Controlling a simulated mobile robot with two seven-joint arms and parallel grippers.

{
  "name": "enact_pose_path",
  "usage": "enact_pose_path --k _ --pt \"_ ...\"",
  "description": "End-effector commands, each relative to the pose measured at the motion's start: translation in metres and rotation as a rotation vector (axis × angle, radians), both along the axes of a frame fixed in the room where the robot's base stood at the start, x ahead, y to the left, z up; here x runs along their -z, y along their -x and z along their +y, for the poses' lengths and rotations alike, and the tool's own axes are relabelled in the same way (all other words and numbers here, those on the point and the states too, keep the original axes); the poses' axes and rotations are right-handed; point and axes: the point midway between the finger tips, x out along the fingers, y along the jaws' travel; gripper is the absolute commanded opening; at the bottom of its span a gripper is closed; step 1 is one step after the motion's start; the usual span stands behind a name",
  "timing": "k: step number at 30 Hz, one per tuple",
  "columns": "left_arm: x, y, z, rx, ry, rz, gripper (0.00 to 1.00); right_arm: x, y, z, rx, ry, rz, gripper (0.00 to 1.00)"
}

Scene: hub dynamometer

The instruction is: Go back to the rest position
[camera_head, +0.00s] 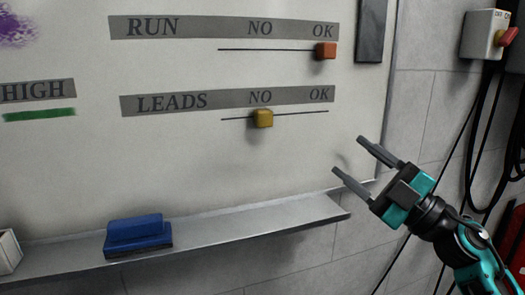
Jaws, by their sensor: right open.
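My right gripper (348,156) is at the right, in front of the lower right corner of the whiteboard (200,180). Its two grey fingers are spread apart with nothing between them, pointing up and left. The arm comes in from the lower right. My left gripper is not in view. On the board, a red slider (325,51) sits at the OK end of the RUN line. A yellow slider (263,118) sits near NO on the LEADS line. The gripper is below and right of both sliders, apart from them.
A grey ledge (240,228) runs along the board's bottom edge, its right end near my gripper. A blue eraser (138,236) and a white box (8,252) are on it. A switch box (484,34) with black cables (479,130) hangs on the wall at right.

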Motion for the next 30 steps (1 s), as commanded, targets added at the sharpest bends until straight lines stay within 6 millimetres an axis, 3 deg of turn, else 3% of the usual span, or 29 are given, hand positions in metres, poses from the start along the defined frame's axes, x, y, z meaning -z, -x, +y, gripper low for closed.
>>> enact_pose_path --k 1,5,8,12,15,18,21,24,30 --pt "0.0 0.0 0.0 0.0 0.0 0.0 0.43 0.03 0.001 -0.003 0.03 -0.086 0.071 0.57" --pt "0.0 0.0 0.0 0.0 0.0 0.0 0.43 0.102 0.005 -0.017 0.158 -0.264 0.26 0.57" --pt "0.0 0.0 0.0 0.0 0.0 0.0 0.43 0.17 0.017 -0.028 0.279 -0.365 0.448 0.57" --pt "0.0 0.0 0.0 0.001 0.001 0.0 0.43 0.271 0.055 -0.035 0.444 -0.439 0.748 0.57" --pt "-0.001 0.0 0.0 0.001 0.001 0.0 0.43 0.334 0.094 -0.034 0.534 -0.452 0.959 0.57" --pt "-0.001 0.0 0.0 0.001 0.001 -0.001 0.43 0.382 0.135 -0.029 0.595 -0.445 1.141 0.57" --pt "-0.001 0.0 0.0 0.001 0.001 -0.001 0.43 0.415 0.17 -0.022 0.628 -0.433 1.28 0.57" --pt "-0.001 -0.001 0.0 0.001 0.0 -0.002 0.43 0.432 0.192 -0.017 0.641 -0.422 1.365 0.57" --pt "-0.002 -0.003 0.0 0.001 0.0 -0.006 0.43 0.441 0.204 -0.014 0.646 -0.416 1.41 0.57"
